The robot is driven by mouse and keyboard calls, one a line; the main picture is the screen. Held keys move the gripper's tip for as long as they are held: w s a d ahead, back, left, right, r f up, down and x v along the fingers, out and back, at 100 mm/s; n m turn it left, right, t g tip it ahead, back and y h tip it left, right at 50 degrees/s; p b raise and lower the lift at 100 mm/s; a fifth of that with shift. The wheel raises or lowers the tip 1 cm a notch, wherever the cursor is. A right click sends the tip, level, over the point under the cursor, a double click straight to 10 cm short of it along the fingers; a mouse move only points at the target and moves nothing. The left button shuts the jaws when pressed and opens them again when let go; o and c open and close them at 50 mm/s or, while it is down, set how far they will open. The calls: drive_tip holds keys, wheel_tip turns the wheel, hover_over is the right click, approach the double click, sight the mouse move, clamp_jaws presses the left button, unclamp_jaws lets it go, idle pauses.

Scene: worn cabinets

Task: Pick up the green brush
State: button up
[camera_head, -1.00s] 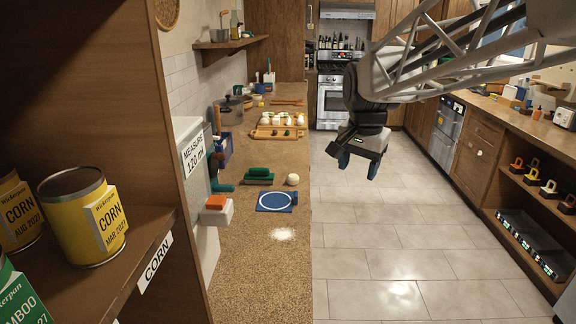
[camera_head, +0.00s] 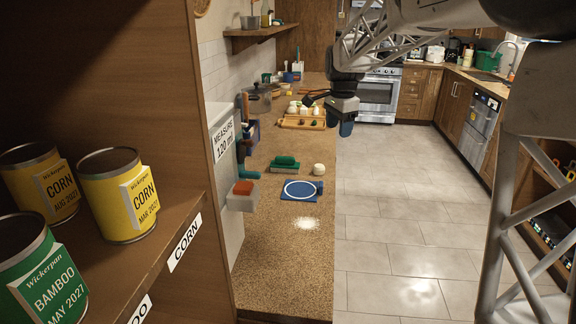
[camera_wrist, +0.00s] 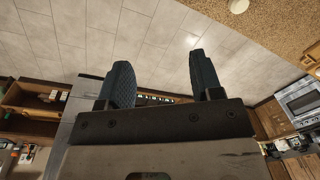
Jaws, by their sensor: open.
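The green brush (camera_head: 285,162) lies on the speckled counter, beyond the blue mat with a white ring (camera_head: 301,190) and left of a small white ball (camera_head: 318,169). My gripper (camera_head: 340,122) hangs in the air near the counter's right edge, higher than the brush and to its right, apart from it. In the wrist view its two blue fingers (camera_wrist: 161,78) are spread with nothing between them, above the tiled floor. The brush does not show clearly in the wrist view.
A tray with small items (camera_head: 303,122) and a pot (camera_head: 258,100) stand farther along the counter (camera_head: 285,260). A white box with an orange top (camera_head: 242,196) juts from the left. A shelf with cans (camera_head: 118,193) fills the near left. The near counter is clear.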

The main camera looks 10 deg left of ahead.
drive_tip(key=w+a+f+m, duration=0.3)
drive_tip(key=w+a+f, duration=0.3)
drive_tip(key=w+a, duration=0.5)
drive_tip(key=m+g, duration=0.1)
drive_tip(key=m, duration=0.3)
hover_over(285, 157)
wheel_tip(285, 157, down, 11)
drive_tip(key=shift+w+r, duration=0.1)
drive_tip(key=shift+r, duration=0.1)
drive_tip(key=shift+f, duration=1.3)
drive_tip(key=shift+f, duration=2.6)
drive_tip(key=shift+c, duration=0.4)
